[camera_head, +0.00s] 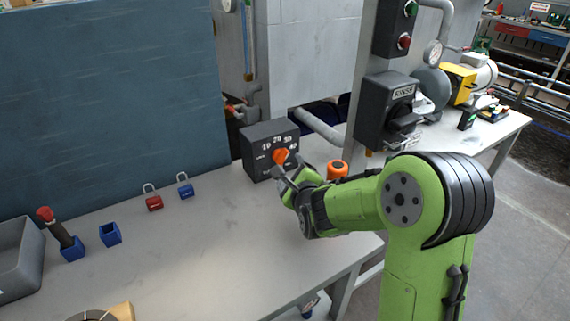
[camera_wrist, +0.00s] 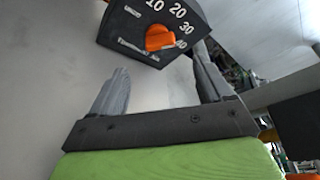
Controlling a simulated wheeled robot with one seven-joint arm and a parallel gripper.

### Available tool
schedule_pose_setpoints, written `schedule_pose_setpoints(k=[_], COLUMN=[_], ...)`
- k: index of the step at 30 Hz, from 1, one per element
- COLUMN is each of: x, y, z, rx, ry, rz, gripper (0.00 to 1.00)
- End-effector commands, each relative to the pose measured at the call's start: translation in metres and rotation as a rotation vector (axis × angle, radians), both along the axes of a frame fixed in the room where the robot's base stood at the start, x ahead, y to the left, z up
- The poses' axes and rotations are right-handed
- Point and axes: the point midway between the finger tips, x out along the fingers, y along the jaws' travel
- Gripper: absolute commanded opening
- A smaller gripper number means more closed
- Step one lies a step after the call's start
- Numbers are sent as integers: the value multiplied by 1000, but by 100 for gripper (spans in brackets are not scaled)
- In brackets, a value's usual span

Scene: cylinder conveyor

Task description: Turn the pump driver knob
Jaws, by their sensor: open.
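The pump driver is a dark grey box (camera_head: 258,168) on the table, with a dial marked in white numbers and an orange knob (camera_head: 281,156) on its front face. In the wrist view the box (camera_wrist: 122,22) is at the top, and the orange knob (camera_wrist: 159,37) shows above and between my fingers. My gripper (camera_head: 284,178) is just in front of the box, close to the knob. In the wrist view my gripper (camera_wrist: 160,85) is open, with its two grey fingers apart and nothing between them. I cannot tell whether a finger touches the box.
A RINSE switch box (camera_head: 387,108) is on the post at right, with an orange-topped item (camera_head: 338,168) below it. Red (camera_head: 154,202) and blue (camera_head: 186,190) padlocks and blue holders (camera_head: 110,234) are at left. The front middle of the table (camera_head: 220,250) is clear.

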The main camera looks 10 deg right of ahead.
Motion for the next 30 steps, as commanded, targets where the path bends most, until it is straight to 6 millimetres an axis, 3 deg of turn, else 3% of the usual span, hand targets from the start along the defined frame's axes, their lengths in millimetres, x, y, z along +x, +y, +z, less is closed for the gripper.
schedule_pose_setpoints(k=[3, 9, 14, 21, 30], x=[30, 70, 82, 83, 82], y=[0, 1, 1, 1, 1], z=[-10, -19, -21, -21, -21], rx=[2, -1, -3, -4, -4], ry=[0, -1, -1, 0, 0], rz=[0, 0, 0, 1, 1], gripper=[79, 79, 79, 77, 31])
